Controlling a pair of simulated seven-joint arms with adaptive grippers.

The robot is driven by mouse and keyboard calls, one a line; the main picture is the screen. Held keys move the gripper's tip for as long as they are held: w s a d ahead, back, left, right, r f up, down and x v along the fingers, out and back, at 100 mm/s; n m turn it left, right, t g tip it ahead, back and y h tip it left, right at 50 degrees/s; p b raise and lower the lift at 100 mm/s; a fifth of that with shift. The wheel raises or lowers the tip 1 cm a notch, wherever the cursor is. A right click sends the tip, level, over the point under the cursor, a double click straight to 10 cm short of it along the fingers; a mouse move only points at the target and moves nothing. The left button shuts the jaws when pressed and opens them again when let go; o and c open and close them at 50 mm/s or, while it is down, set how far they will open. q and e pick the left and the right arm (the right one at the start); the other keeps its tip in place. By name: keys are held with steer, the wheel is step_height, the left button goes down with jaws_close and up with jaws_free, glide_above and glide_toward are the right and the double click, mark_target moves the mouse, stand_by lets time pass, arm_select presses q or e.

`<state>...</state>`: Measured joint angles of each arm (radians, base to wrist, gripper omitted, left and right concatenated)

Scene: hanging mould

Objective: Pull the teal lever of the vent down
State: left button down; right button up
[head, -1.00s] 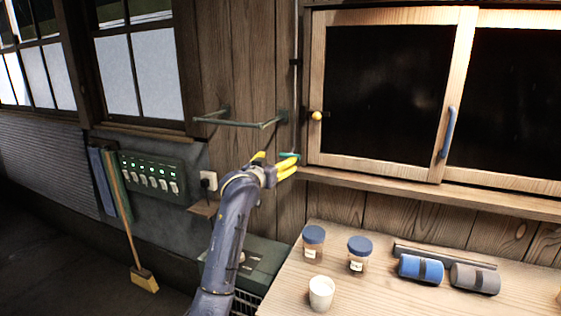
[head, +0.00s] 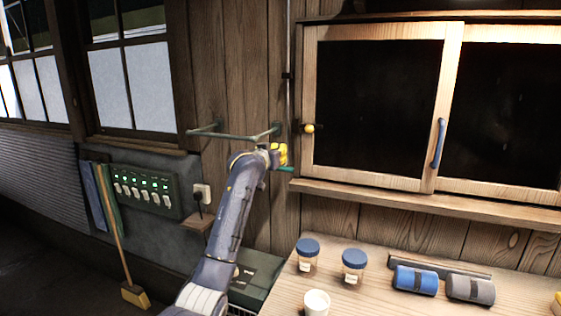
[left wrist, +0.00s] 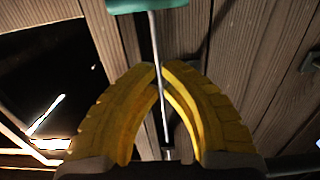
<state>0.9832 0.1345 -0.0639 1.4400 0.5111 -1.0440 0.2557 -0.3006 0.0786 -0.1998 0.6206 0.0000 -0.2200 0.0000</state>
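The teal lever (head: 286,168) hangs at the lower end of a thin metal rod, left of the wooden cabinet. In the left wrist view the teal handle (left wrist: 146,5) lies at the top edge, and its rod (left wrist: 154,40) runs down the picture between my yellow fingers. My left gripper (head: 281,154) is just above the teal handle in the head view. Its curved fingers come together at the tips around the rod (left wrist: 161,64); whether they pinch it I cannot tell. The vent itself is not clearly visible. My right gripper is not in view.
A wall rack (head: 236,136) is close behind my left arm. The cabinet ledge (head: 400,197) and a yellow knob (head: 309,128) are just to the right. Below, the workbench (head: 420,304) holds lidded jars (head: 354,264), a white cup (head: 316,302) and two rolls (head: 415,281).

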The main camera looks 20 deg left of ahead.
arm_select(q)
steer(key=f, duration=0.1)
steer(key=w+f, duration=0.2)
steer(key=f, duration=0.1)
steer(key=shift+d, duration=0.1)
stand_by(0.4)
step_height(320, 180, down, 5)
stand_by(0.4)
